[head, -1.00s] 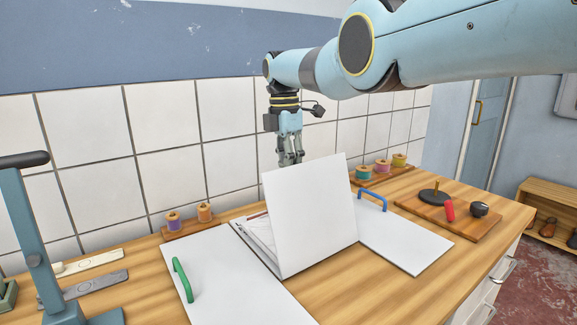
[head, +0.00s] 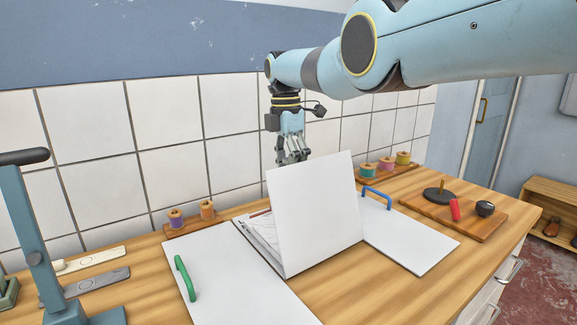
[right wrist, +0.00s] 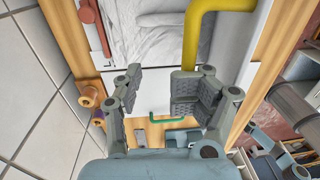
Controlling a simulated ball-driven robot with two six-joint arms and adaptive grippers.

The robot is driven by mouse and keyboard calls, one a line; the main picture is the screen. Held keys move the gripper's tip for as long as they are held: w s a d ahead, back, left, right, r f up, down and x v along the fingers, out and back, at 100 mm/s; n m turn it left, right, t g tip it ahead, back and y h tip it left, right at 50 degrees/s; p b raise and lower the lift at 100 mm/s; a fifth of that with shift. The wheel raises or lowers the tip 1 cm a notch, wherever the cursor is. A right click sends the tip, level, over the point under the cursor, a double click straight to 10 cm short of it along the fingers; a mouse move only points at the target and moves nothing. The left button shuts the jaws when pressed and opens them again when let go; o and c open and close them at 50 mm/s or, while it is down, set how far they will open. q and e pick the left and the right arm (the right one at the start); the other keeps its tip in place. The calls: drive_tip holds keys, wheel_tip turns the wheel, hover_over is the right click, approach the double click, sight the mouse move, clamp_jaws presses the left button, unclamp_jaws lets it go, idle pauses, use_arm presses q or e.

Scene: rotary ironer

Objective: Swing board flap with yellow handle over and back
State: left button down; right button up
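A white board flap (head: 315,215) stands raised and tilted over the middle of the folding board. Its far side is hidden in the head view. The yellow handle (right wrist: 192,45) shows only in the right wrist view, close beyond the fingers. My right gripper (head: 292,158) is behind the flap's top edge, pointing down. In the right wrist view its two fingers (right wrist: 160,85) are apart with nothing seen between them. I cannot tell whether a finger touches the handle. Crumpled white cloth (right wrist: 152,42) lies beneath. My left gripper is not in view.
The left flap with a green handle (head: 184,278) and the right flap with a blue handle (head: 377,197) lie flat. Spools (head: 207,209) stand by the wall. A wooden tray (head: 470,226) holds small tools at right. A blue stand (head: 32,235) is at left.

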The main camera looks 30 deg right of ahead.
wheel_tip(320, 180, up, 12)
drive_tip(key=shift+w, duration=0.45)
drive_tip(key=shift+f, duration=0.1)
idle(0.4)
